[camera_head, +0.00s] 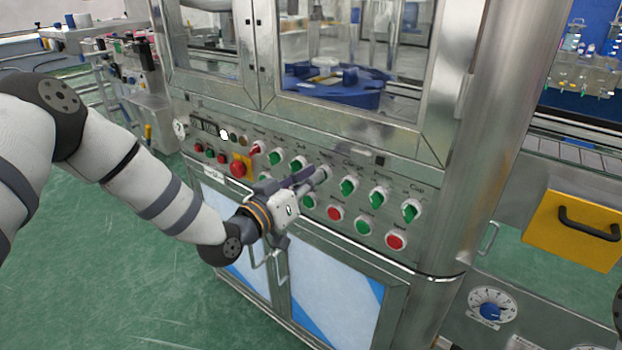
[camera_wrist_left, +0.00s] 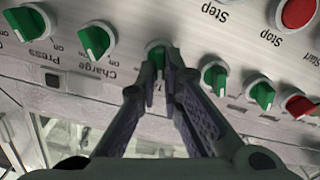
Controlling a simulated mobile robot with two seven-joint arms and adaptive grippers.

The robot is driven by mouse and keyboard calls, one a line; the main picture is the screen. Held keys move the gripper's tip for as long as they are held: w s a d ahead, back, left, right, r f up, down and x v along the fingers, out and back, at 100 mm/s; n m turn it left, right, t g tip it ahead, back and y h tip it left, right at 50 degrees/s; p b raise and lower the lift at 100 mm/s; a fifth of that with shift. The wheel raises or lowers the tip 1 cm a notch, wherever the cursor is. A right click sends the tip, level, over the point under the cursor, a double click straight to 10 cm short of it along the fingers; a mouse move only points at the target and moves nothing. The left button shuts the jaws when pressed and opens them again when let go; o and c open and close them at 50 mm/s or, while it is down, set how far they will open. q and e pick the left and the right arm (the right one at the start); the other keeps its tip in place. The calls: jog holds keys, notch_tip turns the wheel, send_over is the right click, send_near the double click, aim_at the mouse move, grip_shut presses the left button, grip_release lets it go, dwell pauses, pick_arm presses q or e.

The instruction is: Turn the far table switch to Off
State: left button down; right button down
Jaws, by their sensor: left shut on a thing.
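A steel control panel (camera_head: 226,137) carries a row of green rotary switches and one red one. My left gripper (camera_head: 318,178) reaches the panel from the left. In the left wrist view its two fingers (camera_wrist_left: 163,66) are closed around one green switch (camera_wrist_left: 156,48), whose knob shows partly between the tips. The label of that switch is hidden by the fingers, so I cannot read whether it is the far table switch or how it stands. My right gripper is not in view.
Green switches (camera_head: 348,187) stand close to the right of the gripper, others (camera_head: 298,162) to its left. Red and green push buttons (camera_head: 335,213) sit below. A red emergency button (camera_head: 237,169) is further left. Cabinet handles (camera_head: 266,263) stick out underneath.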

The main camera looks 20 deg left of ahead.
pick_arm(q)
jog(key=shift+f+n, duration=0.15)
jog(key=shift+n, duration=0.95)
jog(key=c, duration=1.7)
grip_release()
jog(key=shift+s+a, duration=0.1)
jog(key=v, duration=1.2)
